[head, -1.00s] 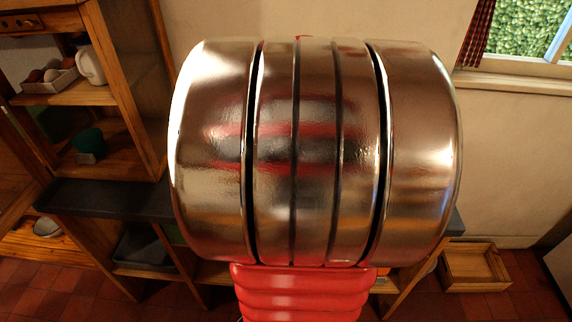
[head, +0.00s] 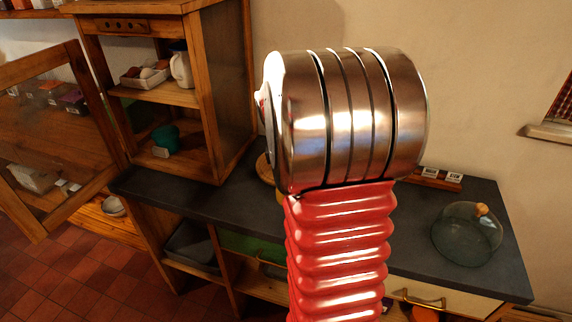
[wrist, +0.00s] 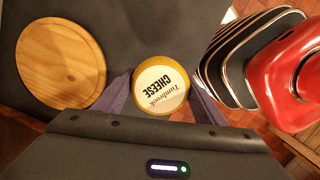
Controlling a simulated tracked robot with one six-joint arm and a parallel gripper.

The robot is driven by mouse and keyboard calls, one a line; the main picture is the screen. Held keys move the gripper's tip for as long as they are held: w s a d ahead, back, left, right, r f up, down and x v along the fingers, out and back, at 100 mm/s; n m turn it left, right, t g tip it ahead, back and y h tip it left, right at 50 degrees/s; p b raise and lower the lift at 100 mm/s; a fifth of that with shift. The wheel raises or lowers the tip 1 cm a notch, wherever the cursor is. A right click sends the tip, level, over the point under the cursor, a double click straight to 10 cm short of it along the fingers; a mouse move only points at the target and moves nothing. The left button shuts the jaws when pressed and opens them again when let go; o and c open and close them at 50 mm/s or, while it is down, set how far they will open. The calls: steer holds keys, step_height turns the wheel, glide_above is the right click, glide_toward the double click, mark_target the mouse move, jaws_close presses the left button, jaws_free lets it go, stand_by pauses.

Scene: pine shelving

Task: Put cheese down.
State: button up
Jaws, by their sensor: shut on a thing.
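The cheese (wrist: 160,86) is a round yellow piece with a white label reading "Tumbrook CHEESE" in the wrist view. My gripper (wrist: 162,97) is shut on it, with a purple-grey finger on each side. In the head view the board (head: 265,169) shows only as a sliver beside my arm. I cannot tell how high the cheese is above the dark counter (head: 335,220).
A glass dome (head: 466,235) with a wooden knob stands on the counter's right. A wooden block with small labelled items (head: 437,178) is at the back. A shelf cabinet (head: 160,95) stands left, its glazed door (head: 45,125) open. Red floor tiles show past the counter edge.

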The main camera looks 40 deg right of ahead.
steer(key=w+a+f+m, duration=0.1)
steer(key=w+a, duration=0.3)
steer(key=w+a+f+m, duration=0.1)
steer(key=w+a+m, duration=0.1)
steer(key=w+a, duration=0.2)
steer(key=w+a+f+m, duration=0.1)
steer(key=w+a, duration=0.3)
steer(key=a, duration=0.1)
steer(key=shift+w+y, duration=0.15)
steer(key=shift+y, duration=0.15)
steer(key=w+a+f+m, duration=0.1)
steer(key=w+a+m, duration=0.1)
steer(key=a, duration=0.6)
steer(key=w+a+f+m, duration=0.2)
steer(key=w+a, duration=0.2)
steer(key=a, duration=0.4)
steer(key=shift+w+a+f+m+y, duration=0.25)
steer(key=shift+w+a+m+y, duration=0.05)
steer(key=shift+a+m, duration=0.1)
steer(key=shift+s, duration=0.1)
